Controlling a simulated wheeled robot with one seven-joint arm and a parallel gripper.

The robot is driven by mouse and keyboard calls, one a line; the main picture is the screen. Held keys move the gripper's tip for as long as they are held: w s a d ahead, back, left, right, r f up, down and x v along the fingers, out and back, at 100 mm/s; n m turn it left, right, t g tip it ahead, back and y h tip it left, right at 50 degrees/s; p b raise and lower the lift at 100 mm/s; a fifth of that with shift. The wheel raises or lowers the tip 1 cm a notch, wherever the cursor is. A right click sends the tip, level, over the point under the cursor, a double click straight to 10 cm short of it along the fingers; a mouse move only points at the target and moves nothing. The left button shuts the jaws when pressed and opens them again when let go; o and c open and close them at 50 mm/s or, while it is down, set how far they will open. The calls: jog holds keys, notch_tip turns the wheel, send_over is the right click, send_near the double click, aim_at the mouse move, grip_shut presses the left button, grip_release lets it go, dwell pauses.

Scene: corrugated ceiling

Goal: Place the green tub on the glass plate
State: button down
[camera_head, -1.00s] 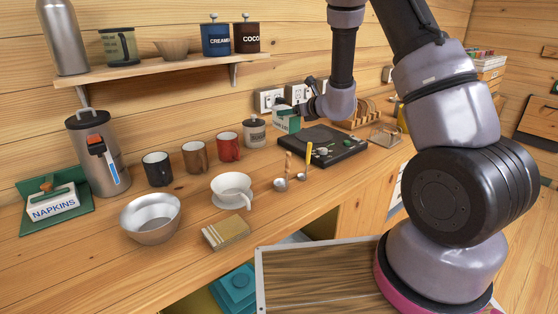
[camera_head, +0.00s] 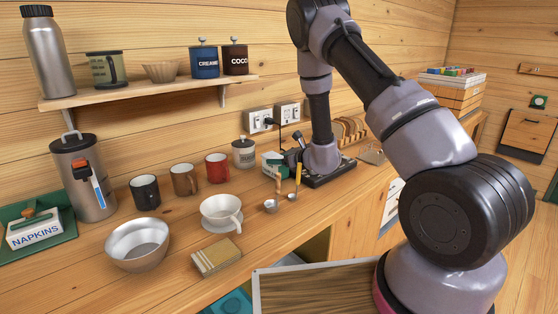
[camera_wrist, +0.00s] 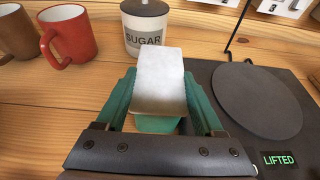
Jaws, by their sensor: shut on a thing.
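The green tub (camera_wrist: 160,124) has a white lid (camera_wrist: 161,75) and sits between the teal fingers of my gripper (camera_wrist: 160,92), which is shut on its sides. In the head view, the tub (camera_head: 270,158) shows beside the black device, right of the sugar jar. I cannot tell whether its base touches the counter. The dark round plate (camera_wrist: 258,101) lies on a flat black device (camera_wrist: 290,143) to the right of the tub, which is apart from it. A green readout on the device says "LIFTED". My arm hides much of the device in the head view.
The sugar jar (camera_wrist: 146,30) stands just behind the tub, with a red mug (camera_wrist: 69,37) to its left. Two spoon-like tools (camera_head: 293,192) stand in front. A white cup (camera_head: 221,212) and metal bowl (camera_head: 138,243) are farther left. A black cord runs behind the device.

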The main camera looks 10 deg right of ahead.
jog(key=shift+f, duration=0.1)
jog(key=shift+c, duration=1.4)
grip_release()
